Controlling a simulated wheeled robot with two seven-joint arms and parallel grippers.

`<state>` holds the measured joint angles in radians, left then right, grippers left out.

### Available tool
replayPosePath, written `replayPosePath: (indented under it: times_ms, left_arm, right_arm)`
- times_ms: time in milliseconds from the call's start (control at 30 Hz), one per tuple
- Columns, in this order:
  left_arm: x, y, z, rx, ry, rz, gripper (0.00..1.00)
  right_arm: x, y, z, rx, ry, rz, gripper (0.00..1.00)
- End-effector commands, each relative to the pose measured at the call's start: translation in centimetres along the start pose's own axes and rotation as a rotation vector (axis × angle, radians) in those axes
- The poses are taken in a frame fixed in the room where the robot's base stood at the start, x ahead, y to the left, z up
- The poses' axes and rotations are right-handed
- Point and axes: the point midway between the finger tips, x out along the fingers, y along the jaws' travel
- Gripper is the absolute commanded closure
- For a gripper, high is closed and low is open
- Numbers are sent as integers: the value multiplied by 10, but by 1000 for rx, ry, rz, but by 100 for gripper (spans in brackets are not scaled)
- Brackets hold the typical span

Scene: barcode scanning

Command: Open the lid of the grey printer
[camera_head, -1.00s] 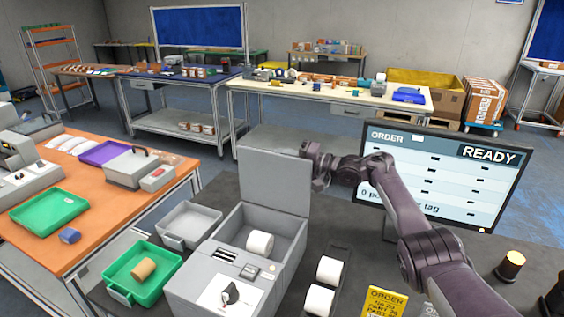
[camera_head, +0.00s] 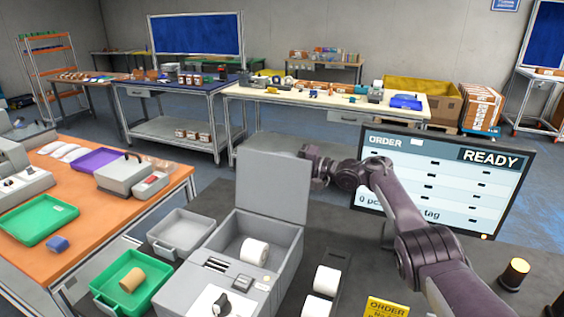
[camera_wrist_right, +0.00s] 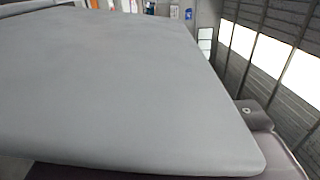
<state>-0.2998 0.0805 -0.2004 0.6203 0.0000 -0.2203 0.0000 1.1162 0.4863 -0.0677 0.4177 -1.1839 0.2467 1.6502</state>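The grey printer (camera_head: 218,270) stands on the dark table in the head view. Its lid (camera_head: 272,186) stands raised, roughly upright, and a white paper roll (camera_head: 254,252) shows inside the open body. My right gripper (camera_head: 310,165) is at the lid's upper right edge; its fingers are mostly hidden behind the lid, so I cannot tell if they are open or shut. In the right wrist view the lid's flat grey face (camera_wrist_right: 110,85) fills most of the picture, with a dark part of the gripper at the right edge. My left gripper is not in view.
A monitor (camera_head: 447,180) reading READY stands right, behind my right arm. Two white rolls (camera_head: 327,280) sit right of the printer. A green tray (camera_head: 125,283) with a brown roll and a grey tray (camera_head: 181,232) lie left. An orange table (camera_head: 95,215) is further left.

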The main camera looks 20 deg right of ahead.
Motion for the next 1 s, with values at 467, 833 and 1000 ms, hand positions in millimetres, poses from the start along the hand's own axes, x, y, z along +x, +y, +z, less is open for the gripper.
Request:
replayPosePath:
  times_ms: [467, 833, 1000]
  left_arm:
    - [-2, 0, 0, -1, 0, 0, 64]
    - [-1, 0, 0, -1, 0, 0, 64]
    - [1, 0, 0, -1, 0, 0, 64]
  right_arm:
    - [-8, 0, 0, 1, -1, 1, 67]
    - [-65, 3, -1, -1, 1, 2, 67]
    - [-77, 1, 0, 0, -1, 1, 67]
